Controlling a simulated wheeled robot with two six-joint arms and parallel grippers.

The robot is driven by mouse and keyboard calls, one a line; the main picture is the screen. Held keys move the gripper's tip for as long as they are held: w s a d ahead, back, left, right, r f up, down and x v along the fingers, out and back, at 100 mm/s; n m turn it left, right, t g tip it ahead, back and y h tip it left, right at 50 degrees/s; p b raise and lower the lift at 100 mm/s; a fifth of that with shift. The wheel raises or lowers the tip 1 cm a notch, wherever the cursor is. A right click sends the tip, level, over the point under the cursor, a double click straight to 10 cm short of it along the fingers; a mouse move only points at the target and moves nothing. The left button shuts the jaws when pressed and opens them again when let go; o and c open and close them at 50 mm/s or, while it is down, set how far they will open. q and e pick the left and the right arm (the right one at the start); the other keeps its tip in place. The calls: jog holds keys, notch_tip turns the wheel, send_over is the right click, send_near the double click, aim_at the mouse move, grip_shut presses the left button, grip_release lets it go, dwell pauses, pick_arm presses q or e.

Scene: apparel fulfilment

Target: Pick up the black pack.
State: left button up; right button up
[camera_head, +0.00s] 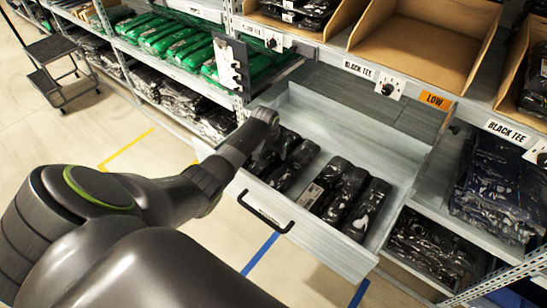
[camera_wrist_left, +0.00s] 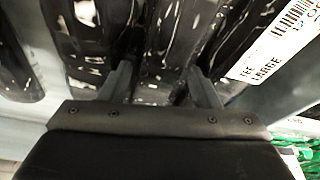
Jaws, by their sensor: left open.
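Several shiny black packs lie in an open grey drawer (camera_head: 270,204), in a left group (camera_head: 295,163) and a right group (camera_head: 368,207). My left arm reaches over the drawer's left part and hides some packs of the left group. The head view does not show its fingers. In the left wrist view the left gripper (camera_wrist_left: 158,78) is open, its two fingers apart and close over the black packs (camera_wrist_left: 172,35). I cannot tell whether the fingers touch one. A white label (camera_wrist_left: 270,45) with a barcode lies to the right of the fingers. My right gripper is not in view.
The drawer's black handle (camera_head: 265,214) is at its front. Green packs (camera_head: 165,37) fill a shelf at the left. A step cart (camera_head: 55,70) stands on the floor.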

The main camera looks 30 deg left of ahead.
aim_at(273, 153)
pick_arm(q)
jog(key=shift+f, duration=0.1)
jog(key=c, duration=1)
jog(key=shift+o, duration=0.2)
notch_tip(273, 153, up, 10)
jog(key=p, duration=0.1)
